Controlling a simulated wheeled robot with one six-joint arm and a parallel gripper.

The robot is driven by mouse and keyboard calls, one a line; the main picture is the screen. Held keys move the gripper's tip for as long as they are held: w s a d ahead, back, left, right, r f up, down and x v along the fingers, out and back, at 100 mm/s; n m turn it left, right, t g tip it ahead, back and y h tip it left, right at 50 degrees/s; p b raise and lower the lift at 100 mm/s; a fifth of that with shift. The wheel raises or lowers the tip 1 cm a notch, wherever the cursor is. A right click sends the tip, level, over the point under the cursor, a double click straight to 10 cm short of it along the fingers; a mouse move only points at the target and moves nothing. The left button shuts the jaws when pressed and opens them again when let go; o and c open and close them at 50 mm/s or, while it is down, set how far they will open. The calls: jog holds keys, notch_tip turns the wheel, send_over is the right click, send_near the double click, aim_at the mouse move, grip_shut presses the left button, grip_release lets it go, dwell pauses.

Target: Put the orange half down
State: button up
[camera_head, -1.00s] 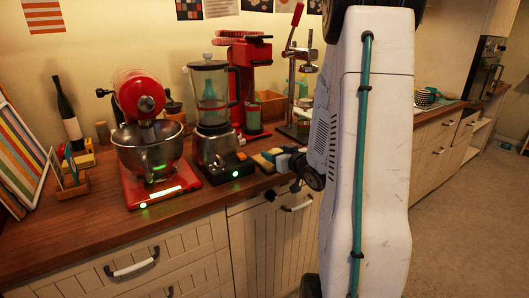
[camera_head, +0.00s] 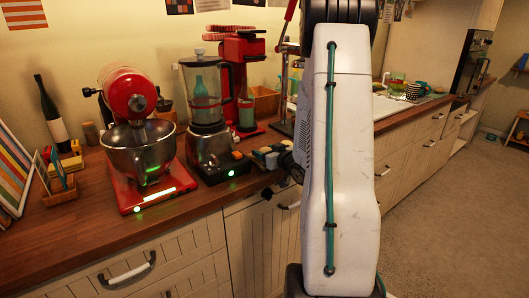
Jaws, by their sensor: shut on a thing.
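I cannot make out the orange half in this view. My gripper is not in view either; my own white arm, with a teal cable down it, fills the middle of the picture and hides part of the counter behind it. A juice press with a red lever (camera_head: 290,11) stands at the back of the wooden counter (camera_head: 80,234), partly covered by the arm.
A red stand mixer (camera_head: 128,92) with a steel bowl, a blender (camera_head: 207,95) and a red machine (camera_head: 245,50) stand on the counter. A dark bottle (camera_head: 50,112) is at left. Bare counter shows in front of the mixer.

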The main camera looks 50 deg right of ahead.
jog(key=o, duration=1.1)
jog(key=shift+f, duration=0.15)
